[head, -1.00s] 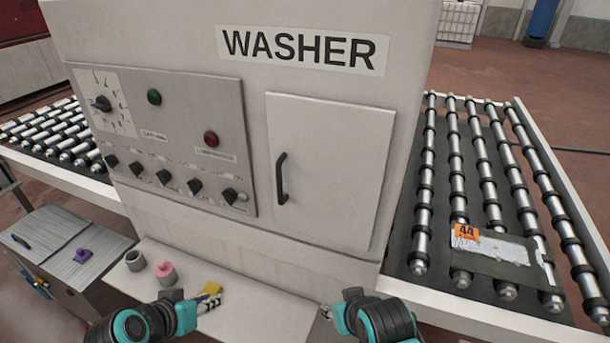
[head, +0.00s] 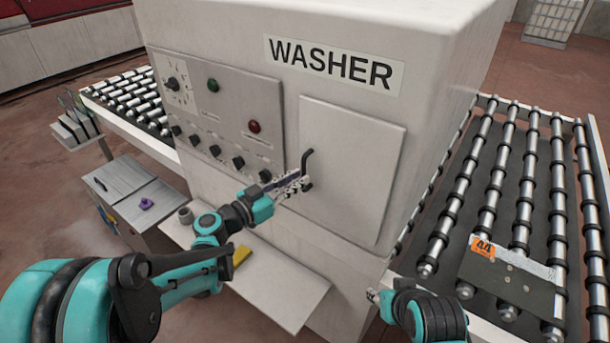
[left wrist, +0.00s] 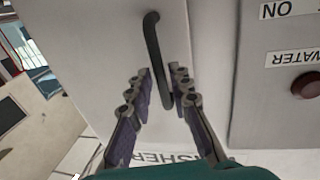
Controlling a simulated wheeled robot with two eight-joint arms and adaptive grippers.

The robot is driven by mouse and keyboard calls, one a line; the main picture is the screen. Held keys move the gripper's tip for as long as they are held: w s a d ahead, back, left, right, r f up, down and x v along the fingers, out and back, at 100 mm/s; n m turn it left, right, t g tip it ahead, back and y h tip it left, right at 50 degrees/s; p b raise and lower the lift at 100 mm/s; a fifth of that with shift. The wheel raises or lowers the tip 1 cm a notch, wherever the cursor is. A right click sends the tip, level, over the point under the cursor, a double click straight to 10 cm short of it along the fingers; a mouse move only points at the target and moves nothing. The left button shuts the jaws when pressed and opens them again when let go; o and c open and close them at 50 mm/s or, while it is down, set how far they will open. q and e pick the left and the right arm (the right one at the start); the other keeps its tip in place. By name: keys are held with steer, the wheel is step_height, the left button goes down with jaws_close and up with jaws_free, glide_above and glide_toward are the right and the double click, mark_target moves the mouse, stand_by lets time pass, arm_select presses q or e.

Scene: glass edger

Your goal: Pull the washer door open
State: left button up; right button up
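The washer door (head: 355,165) is a pale flat panel, closed flush on the white washer (head: 430,60). Its dark vertical handle (head: 308,165) is on the door's left side. My left gripper (head: 298,184) is at the handle. In the left wrist view the handle (left wrist: 154,45) runs down between the two spread fingers of the left gripper (left wrist: 160,85), with gaps beside it. In the head view the fingers partly hide the handle's lower part. My right gripper (head: 373,295) is low, near the roller conveyor's front corner, away from the door; its fingers are too small to judge.
A control panel (head: 228,110) with knobs and buttons is left of the door. A white shelf (head: 290,290) juts out below, holding a yellow item (head: 242,255) and a grey cup (head: 185,215). A roller conveyor (head: 490,200) with a labelled plate (head: 508,280) lies to the right.

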arm_select(q)
steer(key=shift+x, duration=1.5)
jaws_close()
